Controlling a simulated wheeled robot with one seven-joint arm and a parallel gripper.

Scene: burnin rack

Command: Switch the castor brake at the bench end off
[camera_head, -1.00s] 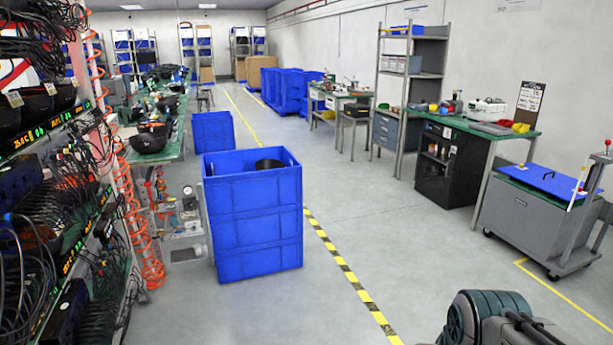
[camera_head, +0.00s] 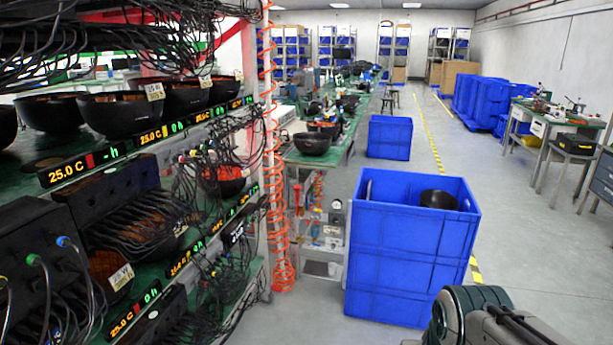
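The green-topped bench (camera_head: 303,157) runs away from me beyond the rack, with dark bowl-shaped parts on it. At its near end stands a small metal frame (camera_head: 333,255) with a round gauge (camera_head: 337,205), small fittings and a red-topped part (camera_head: 298,194). I cannot make out a castor or its brake there; the foot of the frame is partly hidden by the blue crate stack (camera_head: 405,262). My gripper is not in view; only a dark, rounded part of my arm shows at the bottom right.
The rack (camera_head: 172,310) with cables, bowls and lit displays fills the left side. An orange coiled hose (camera_head: 283,255) hangs at its end. Another blue crate (camera_head: 390,137) stands behind the stack. Open floor (camera_head: 530,235) lies to the right, beyond a yellow-black line.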

